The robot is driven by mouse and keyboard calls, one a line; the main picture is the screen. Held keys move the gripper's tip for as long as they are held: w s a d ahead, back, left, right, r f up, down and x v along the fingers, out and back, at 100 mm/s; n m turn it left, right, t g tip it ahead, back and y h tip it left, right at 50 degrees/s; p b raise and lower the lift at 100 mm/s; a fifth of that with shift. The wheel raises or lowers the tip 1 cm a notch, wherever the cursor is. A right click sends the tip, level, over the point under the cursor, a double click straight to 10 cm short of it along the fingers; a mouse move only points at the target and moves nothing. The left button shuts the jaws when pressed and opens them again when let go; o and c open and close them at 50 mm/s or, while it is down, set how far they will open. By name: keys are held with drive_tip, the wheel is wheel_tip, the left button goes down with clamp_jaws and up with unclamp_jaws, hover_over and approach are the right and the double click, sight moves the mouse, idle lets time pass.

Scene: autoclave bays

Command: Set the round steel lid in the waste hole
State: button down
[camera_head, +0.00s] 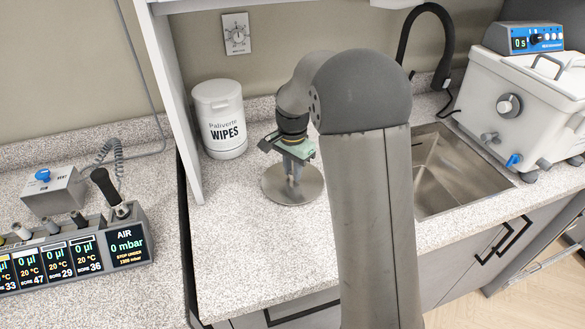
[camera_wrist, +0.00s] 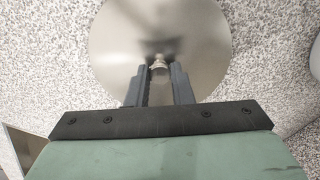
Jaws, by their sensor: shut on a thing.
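The round steel lid (camera_head: 311,190) is a flat disc with a small knob at its centre, at the counter's middle in the head view. In the wrist view the lid (camera_wrist: 115,45) fills the upper middle. My gripper (camera_head: 293,179) points down over the lid's centre. Its two dark fingers (camera_wrist: 159,68) are shut on the lid's knob. The lid looks level and is at or just above the speckled counter; I cannot tell whether it touches. The waste hole does not show in either view; the lid or my arm may hide it.
A white wipes tub (camera_head: 219,120) stands behind and left of the lid. A steel sink (camera_head: 455,172) is at the right, with a black tap (camera_head: 432,20) and a white bath unit (camera_head: 530,100) beyond. A white upright panel (camera_head: 170,90) borders the left. The counter front (camera_head: 260,265) is clear.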

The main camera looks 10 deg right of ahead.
drive_tip(key=shift+f, duration=0.2)
drive_tip(key=c, duration=1.2)
unclamp_jaws()
wheel_tip(320, 180, up, 17)
drive_tip(key=s+f+n, duration=0.3)
drive_tip(key=s+f, duration=0.1)
drive_tip(key=s, duration=0.6)
drive_tip(key=s+f+n, duration=0.4)
drive_tip(key=s, duration=0.6)
drive_tip(key=s+f+n, duration=0.4)
drive_tip(key=s+f, duration=0.1)
drive_tip(key=s, duration=0.4)
drive_tip(key=shift+s+a+b, duration=0.3)
drive_tip(key=shift+s+b, duration=0.05)
drive_tip(key=shift+s, duration=0.05)
